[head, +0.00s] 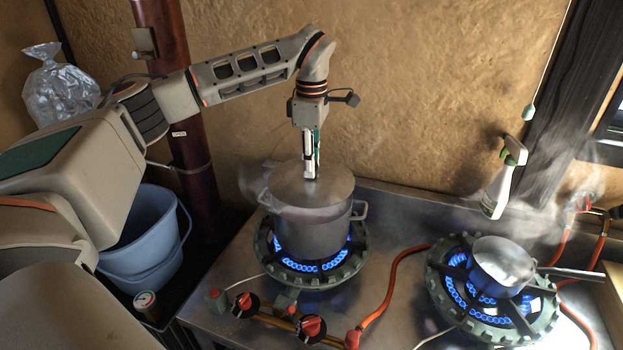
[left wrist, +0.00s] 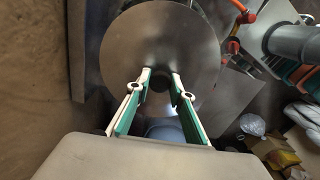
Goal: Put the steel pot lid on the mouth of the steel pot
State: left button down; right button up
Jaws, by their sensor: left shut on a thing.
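The steel pot lid (head: 335,185) is a flat grey disc held level over the steel pot (head: 312,238), which stands on the left burner. My left gripper (head: 310,176) points down and is shut on the lid's knob. In the left wrist view the gripper (left wrist: 161,76) grips the middle of the lid (left wrist: 125,45), which hides the pot's mouth. The lid lies nearly over the mouth, with steam at its left side. I cannot tell whether its edge touches the rim. My right gripper is in neither view.
A lit burner (head: 262,262) is under the pot. A small pan (head: 500,262) steams on the right burner. A spray bottle (head: 503,180) shows at the right. A blue bucket (head: 140,255) stands left of the steel counter (head: 395,215). Red hoses and knobs lie in front.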

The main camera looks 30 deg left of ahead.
pick_arm(q)
jog(key=shift+f, duration=0.6)
notch_tip(320, 180, down, 3)
jog(key=shift+f, duration=0.25)
jog(key=shift+f, duration=0.1)
jog(key=c, duration=1.8)
grip_release()
jog(key=shift+o, duration=0.2)
